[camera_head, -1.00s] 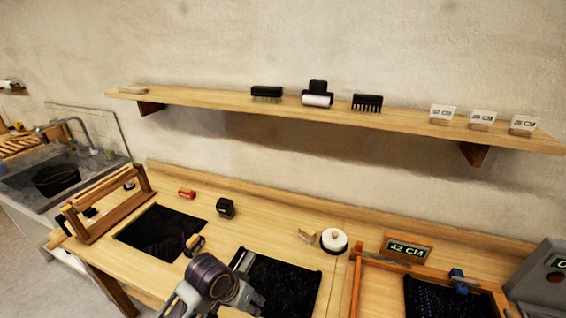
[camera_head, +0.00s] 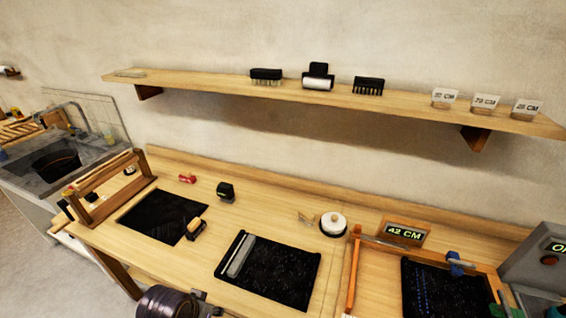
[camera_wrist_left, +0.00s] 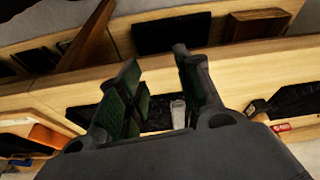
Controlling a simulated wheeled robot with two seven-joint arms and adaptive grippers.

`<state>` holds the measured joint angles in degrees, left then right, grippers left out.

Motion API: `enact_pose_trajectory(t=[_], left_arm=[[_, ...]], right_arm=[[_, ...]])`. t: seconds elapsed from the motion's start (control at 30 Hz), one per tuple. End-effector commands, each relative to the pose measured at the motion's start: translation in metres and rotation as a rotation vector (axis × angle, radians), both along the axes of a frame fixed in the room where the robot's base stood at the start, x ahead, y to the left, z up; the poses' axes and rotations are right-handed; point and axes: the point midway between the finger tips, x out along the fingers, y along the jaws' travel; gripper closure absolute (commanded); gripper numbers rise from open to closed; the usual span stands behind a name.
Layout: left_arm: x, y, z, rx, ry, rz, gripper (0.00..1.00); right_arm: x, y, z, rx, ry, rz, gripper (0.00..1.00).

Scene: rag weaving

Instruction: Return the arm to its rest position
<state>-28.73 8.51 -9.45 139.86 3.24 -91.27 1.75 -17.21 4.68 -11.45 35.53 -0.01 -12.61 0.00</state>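My left arm comes in at the bottom edge of the head view, with only a dark link and part of the gripper (camera_head: 207,309) showing. In the left wrist view my left gripper (camera_wrist_left: 160,95) has its two green-padded fingers well apart, with nothing held between them. A grey bar (camera_head: 240,256) lies along the left side of a black woven mat (camera_head: 280,272) on the table. The bar also shows beyond the fingers in the left wrist view (camera_wrist_left: 178,111), apart from them. I cannot make out my right gripper in either view.
The wooden table (camera_head: 195,262) also bears another black mat (camera_head: 158,215), a wooden frame (camera_head: 104,190), a white-topped round pot (camera_head: 333,223) and a 42 CM display (camera_head: 404,233). A loom frame (camera_head: 353,270) stands at the right. A shelf (camera_head: 215,84) runs along the wall.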

Motion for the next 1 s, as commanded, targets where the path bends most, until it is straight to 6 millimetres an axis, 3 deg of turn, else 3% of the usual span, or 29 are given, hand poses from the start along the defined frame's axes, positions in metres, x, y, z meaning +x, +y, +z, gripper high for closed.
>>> enact_pose_trajectory(t=[0.4,0.77,1.0], left_arm=[[-0.021,0.026,-0.003,0.053,0.011,0.044,0.65],[-0.01,0.024,-0.041,0.052,0.023,0.039,0.65],[-0.005,0.022,-0.079,0.051,0.036,0.037,0.65]], right_arm=[[0.0,0.002,0.0,0.002,-0.001,-0.001,0.6],[0.0,0.004,0.0,0.003,0.0,-0.001,0.6],[0.0,0.003,0.0,0.003,0.0,-0.001,0.6]])
